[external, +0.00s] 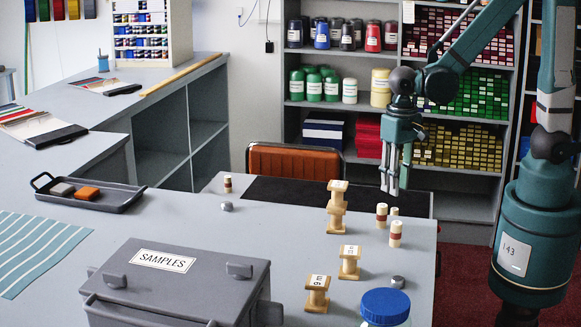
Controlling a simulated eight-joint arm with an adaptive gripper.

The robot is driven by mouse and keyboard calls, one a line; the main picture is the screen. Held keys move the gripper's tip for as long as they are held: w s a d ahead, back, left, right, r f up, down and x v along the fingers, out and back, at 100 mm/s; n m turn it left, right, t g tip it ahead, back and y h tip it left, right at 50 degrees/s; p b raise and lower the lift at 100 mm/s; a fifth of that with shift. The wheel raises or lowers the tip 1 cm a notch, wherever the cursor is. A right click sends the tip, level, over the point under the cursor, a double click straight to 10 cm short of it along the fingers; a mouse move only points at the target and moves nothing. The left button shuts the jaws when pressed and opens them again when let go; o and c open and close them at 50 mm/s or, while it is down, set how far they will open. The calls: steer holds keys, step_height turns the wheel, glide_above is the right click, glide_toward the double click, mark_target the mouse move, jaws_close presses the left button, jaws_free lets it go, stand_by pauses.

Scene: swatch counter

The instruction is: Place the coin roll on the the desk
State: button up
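My gripper (394,188) points straight down above the right part of the grey desk (255,235). Its fingers look apart, and I see nothing held between them. Below it stand small cream cylinders with a reddish-brown band, which look like coin rolls: one at the left (381,216), one in front (395,234), and a partly hidden one (395,211) behind. A similar small banded roll (227,184) stands at the desk's far left edge. I cannot tell which one is the task's coin roll.
Wooden spools (349,262) with number labels stand mid-right, two stacked. A grey SAMPLES box (180,285), a blue-lidded jar (385,307) and small grey pieces (227,206) share the desk. A dark tray (90,198) lies left. An orange-backed chair (295,162) stands behind. The desk's centre is clear.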

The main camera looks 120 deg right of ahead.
steer(key=shift+r, duration=1.05)
steer(key=a+r+n+t, duration=0.2)
steer(key=a+r+n, duration=0.3)
steer(key=a, duration=0.4)
steer(key=w+a+r+n+t, duration=0.1)
steer(key=a+r+n+t, duration=0.1)
steer(key=a+r+n, duration=0.4)
steer(key=a+r+n+t, duration=0.3)
steer(key=a+r+n, duration=0.2)
steer(key=a, duration=0.7)
steer(key=shift+w+r+n, duration=0.2)
steer(key=shift+r+n, duration=0.2)
steer(key=shift+r, duration=0.05)
